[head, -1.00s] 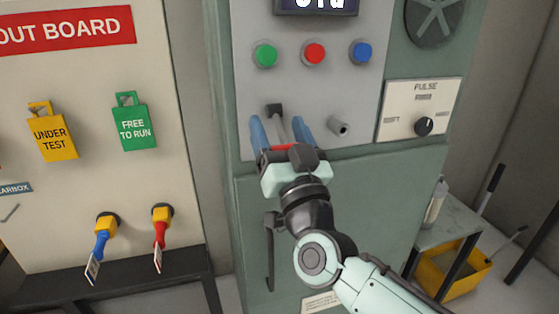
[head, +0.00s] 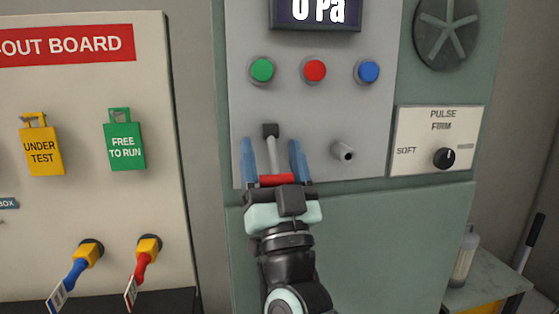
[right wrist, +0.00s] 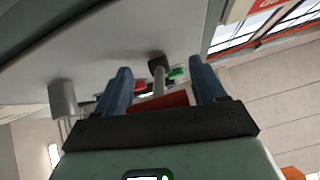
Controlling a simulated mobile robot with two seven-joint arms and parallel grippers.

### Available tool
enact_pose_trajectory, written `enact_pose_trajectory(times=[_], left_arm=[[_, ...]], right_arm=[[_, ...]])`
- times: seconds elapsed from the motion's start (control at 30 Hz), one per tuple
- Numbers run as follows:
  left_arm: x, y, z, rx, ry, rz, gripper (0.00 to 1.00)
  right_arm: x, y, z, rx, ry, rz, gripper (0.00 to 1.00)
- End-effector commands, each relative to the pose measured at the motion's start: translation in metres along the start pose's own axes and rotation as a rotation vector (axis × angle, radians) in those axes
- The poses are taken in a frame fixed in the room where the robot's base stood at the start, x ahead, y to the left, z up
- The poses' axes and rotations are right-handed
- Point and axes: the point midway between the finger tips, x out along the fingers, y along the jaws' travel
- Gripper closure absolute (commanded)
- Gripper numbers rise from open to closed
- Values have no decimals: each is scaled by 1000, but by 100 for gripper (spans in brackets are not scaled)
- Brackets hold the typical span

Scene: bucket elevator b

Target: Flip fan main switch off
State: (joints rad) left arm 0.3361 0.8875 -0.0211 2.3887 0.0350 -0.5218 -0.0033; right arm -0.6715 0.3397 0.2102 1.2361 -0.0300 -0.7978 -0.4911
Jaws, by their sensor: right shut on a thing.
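The fan main switch is taken to be the lever (head: 275,152) on the grey panel. It has a black block (head: 270,130) at its upper end, a grey shaft and a red crossbar (head: 276,180) at its lower end. The lever slants down and outward from the panel. My right gripper (head: 270,163) has its blue fingers on either side of the red crossbar and is shut on it. In the right wrist view, the red crossbar (right wrist: 160,100) lies between the fingers (right wrist: 160,90). My left gripper is not in view.
Green (head: 262,70), red (head: 315,70) and blue (head: 368,71) buttons sit above the lever. A display (head: 318,12) reads 0 Pa. A grey peg (head: 343,150) projects close to the right finger. A pulse dial (head: 444,158) is further right. A lock-out board (head: 90,210) stands at left.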

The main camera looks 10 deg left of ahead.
Motion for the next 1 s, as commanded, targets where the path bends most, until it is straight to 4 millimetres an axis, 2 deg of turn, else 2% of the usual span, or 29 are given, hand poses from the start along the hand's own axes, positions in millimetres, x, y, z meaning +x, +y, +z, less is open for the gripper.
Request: enact_pose_trajectory(times=[0.37,0.4,0.43,0.77,0.87,1.0], left_arm=[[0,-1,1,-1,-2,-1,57],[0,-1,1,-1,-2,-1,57],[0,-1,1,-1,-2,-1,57],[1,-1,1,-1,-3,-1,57],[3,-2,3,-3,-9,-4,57],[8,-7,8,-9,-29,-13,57]], right_arm=[[1,4,0,-6,7,8,85],[1,4,0,-6,7,8,20],[1,4,0,-6,6,8,11],[-1,1,0,-2,4,3,11],[-6,2,0,-2,4,3,11],[-24,2,1,-2,2,3,11]])
